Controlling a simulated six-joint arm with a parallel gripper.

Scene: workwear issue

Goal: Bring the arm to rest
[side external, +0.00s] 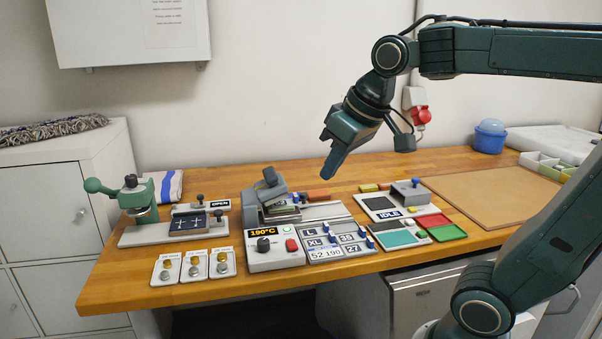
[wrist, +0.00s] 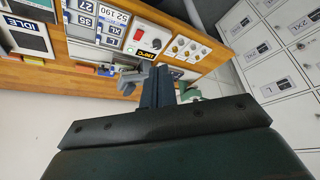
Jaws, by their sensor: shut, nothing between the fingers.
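My gripper (side external: 334,163) hangs in the air above the back of the wooden bench (side external: 320,172), over its middle. Its fingers point down and slightly left, are together and hold nothing. In the wrist view my gripper (wrist: 157,75) also shows shut, its fingers in front of the bench equipment. My arm reaches in from the right and bends down to the gripper. The gripper is clear of everything below it.
Red and green trays (side external: 447,232) lie right of these. A brown board (side external: 490,195) leaves free room at the right.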

